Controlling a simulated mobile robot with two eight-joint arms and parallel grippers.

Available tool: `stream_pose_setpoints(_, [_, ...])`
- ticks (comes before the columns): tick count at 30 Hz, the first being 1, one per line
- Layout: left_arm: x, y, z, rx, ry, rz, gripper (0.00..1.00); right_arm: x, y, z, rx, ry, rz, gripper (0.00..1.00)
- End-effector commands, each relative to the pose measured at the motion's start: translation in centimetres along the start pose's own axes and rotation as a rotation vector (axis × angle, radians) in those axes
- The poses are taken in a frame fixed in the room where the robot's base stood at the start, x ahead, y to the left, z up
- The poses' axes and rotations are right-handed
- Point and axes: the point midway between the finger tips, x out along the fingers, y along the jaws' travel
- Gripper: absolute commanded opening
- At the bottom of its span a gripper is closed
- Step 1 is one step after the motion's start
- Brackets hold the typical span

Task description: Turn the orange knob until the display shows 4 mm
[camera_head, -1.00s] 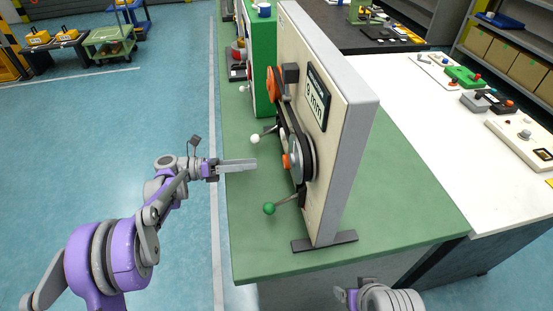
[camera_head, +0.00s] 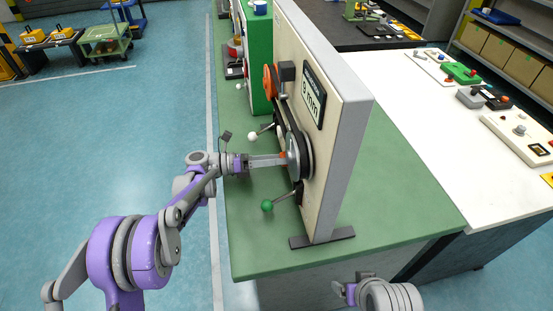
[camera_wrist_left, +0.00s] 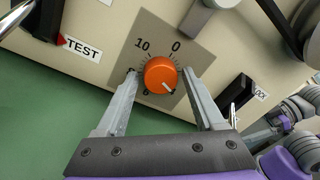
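The orange knob (camera_wrist_left: 161,75) sits on a grey dial plate on the beige panel (camera_head: 345,120). Its white pointer line faces lower right, and the numbers 10 and 0 are readable above it. My left gripper (camera_head: 282,160) is at the knob. In the wrist view its two fingers (camera_wrist_left: 160,73) stand open on either side of the knob, with small gaps. In the head view the fingers mostly hide the knob. The display (camera_head: 313,95) seems to read 9 mm. My right gripper (camera_head: 345,292) is at the bottom edge, away from the panel; its fingers are unclear.
A lever with a white ball (camera_head: 252,136) and one with a green ball (camera_head: 267,206) stick out near my left gripper. An orange wheel (camera_head: 270,82) is farther back on the panel. A TEST label (camera_wrist_left: 82,48) is beside the dial. The green bench (camera_head: 400,215) is clear in front.

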Motion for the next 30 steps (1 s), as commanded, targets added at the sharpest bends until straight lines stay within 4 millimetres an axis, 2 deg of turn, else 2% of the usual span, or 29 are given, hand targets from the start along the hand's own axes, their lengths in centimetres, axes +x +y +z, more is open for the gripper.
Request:
stream_pose_setpoints(1, [-0.01, 0.0, 0.0, 0.0, 0.0, 0.0, 0.59, 0.0, 0.0, 0.0, 0.0, 0.0, 0.0, 0.83])
stream_pose_setpoints(2, [-0.01, 0.0, 0.0, 0.0, 0.0, 0.0, 0.54, 0.0, 0.0, 0.0, 0.0, 0.0, 0.0, 0.83])
stream_pose_setpoints(11, [-0.03, -0.01, 0.01, 0.0, 0.0, 0.0, 0.0, 0.0, 0.0, 0.0, 0.0, 0.0, 0.0, 0.83])
stream_pose_setpoints(20, [-0.03, -0.01, 0.01, 0.032, 0.002, 0.001, 0.0, 0.11, 0.0, 0.07, 0.0, 0.0, 0.0, 0.83])
stream_pose_setpoints(30, [-0.03, -0.02, -0.02, 0.243, 0.016, 0.012, 0.0, 0.68, 0.0, 0.4, 0.0, -0.002, 0.0, 0.83])
